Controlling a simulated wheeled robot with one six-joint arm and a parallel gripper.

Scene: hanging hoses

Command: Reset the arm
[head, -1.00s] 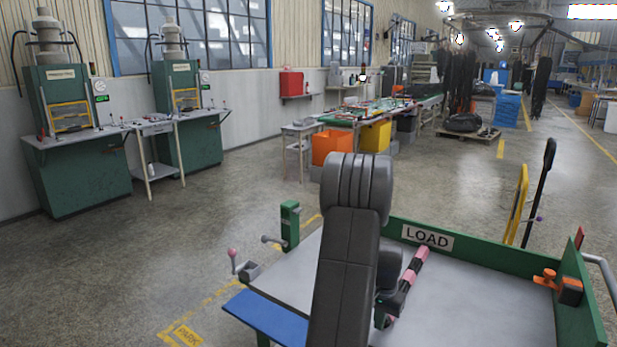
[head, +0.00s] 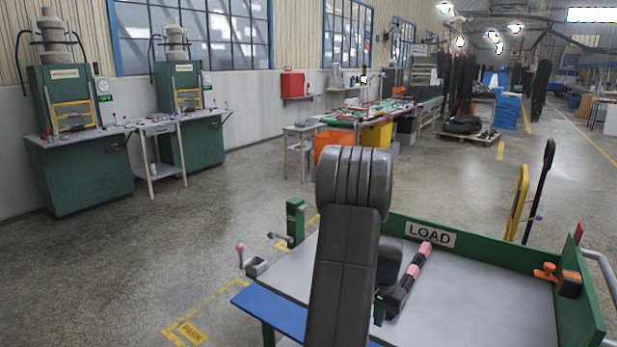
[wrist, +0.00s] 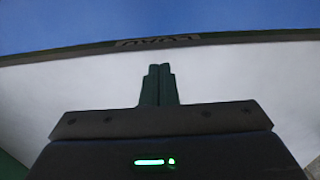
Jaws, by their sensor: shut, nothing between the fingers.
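My arm stands in the lower middle of the head view and hides part of the cart behind it. My gripper shows in the wrist view (wrist: 159,84) with its two dark fingers side by side, touching and empty. A pale grey surface lies beyond the fingers in that view, with a dark edge and an upside-down sign above it.
A green-walled cart (head: 480,251) with a LOAD sign (head: 430,235) has a grey top. Green presses (head: 75,165) stand far left. Open floor lies between.

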